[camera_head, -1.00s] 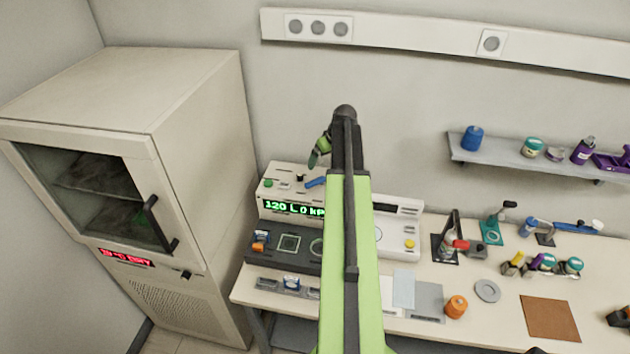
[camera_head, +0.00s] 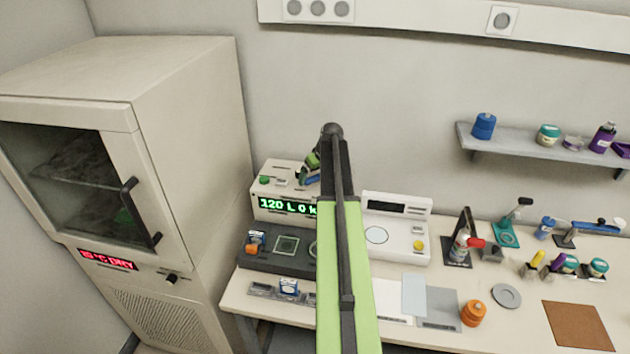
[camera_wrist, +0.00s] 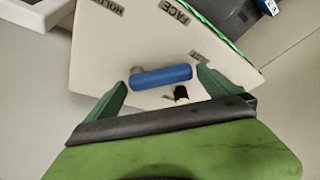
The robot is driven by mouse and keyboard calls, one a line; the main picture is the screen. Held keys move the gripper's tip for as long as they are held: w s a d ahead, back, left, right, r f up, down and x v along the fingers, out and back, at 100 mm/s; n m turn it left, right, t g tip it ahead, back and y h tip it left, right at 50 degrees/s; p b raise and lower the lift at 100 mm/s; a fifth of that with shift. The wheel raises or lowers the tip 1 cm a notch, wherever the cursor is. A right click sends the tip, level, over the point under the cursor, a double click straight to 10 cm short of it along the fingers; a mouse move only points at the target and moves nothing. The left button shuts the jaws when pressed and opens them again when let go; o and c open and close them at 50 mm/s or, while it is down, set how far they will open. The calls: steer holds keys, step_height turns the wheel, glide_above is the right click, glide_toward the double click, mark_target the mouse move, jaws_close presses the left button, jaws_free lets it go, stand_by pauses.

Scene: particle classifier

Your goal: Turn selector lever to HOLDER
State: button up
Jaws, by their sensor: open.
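The blue selector lever (camera_wrist: 160,77) lies across the white top of the instrument in the wrist view. The labels HOLDER (camera_wrist: 106,6) and FACE (camera_wrist: 174,12) are printed above it, and a third label (camera_wrist: 195,57) is partly covered by a finger. My gripper (camera_wrist: 163,84) is open, with one green finger at each end of the lever. I cannot tell whether either finger touches it. In the head view my gripper (camera_head: 312,164) is above the instrument (camera_head: 262,203), with the lever (camera_head: 310,180) just under it.
A small black-tipped part (camera_wrist: 180,94) stands beside the lever. The instrument has a green button (camera_head: 264,180) and a lit green display (camera_head: 285,206). A dark unit (camera_head: 270,262) sits in front, a white scale (camera_head: 396,203) to the right, and a cabinet (camera_head: 185,105) to the left.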

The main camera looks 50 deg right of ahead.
steer(key=shift+r, duration=0.1)
steer(key=c, duration=1.7)
steer(key=shift+a, duration=0.2)
steer(key=shift+c, duration=0.9)
steer(key=shift+w, duration=0.1)
